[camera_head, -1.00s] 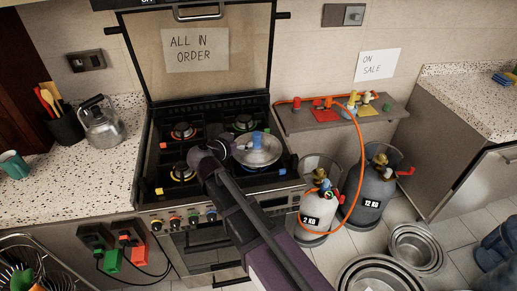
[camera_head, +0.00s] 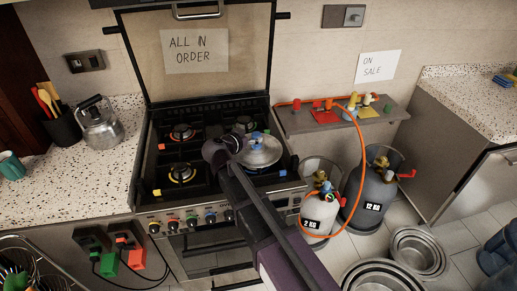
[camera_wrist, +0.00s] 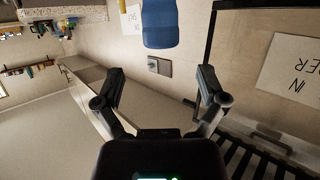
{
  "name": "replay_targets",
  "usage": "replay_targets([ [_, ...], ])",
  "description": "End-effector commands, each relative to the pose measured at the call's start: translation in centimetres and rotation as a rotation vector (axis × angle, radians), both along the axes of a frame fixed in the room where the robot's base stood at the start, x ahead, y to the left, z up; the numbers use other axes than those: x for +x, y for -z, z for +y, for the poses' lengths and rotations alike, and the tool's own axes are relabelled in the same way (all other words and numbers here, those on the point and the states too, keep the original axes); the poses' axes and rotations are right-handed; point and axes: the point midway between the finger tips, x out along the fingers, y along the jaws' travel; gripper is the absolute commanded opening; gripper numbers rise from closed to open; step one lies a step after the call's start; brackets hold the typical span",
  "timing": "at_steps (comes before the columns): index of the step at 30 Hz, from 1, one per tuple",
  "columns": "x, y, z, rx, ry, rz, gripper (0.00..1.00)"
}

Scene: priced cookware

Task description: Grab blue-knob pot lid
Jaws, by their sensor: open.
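The pot lid (camera_head: 262,154) is a shiny, round, silver lid with a blue knob (camera_head: 257,137) on top. It sits at the right front of the stove in the head view. My gripper (camera_wrist: 160,74) is open in the wrist view, with nothing between its two fingers. In the head view, my dark wrist is at the left edge of the lid and mostly hides the fingers. A blue rounded object (camera_wrist: 159,24) is at the top of the wrist view, beyond the fingers; I cannot tell whether it is the knob.
The stove (camera_head: 150,200) has several burners with coloured markers, and its raised cover stands behind. A shelf (camera_head: 292,122) with small coloured items is to the right. Gas cylinders (camera_head: 316,220) and an orange hose (camera_head: 363,160) stand near my arm. A kettle (camera_head: 102,128) is at left.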

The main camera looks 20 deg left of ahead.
Motion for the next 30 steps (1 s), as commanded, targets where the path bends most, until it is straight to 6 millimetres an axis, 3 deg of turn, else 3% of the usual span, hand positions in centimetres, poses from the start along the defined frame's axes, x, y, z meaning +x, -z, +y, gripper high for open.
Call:
replay_targets([
  [9,2.5,2.0,-0.3,0.0,0.001,0.0,0.91],
  [15,4.1,2.4,-0.7,0.0,0.0,0.0,0.91],
  [30,4.3,2.4,-0.8,0.0,0.0,0.0,0.91],
])
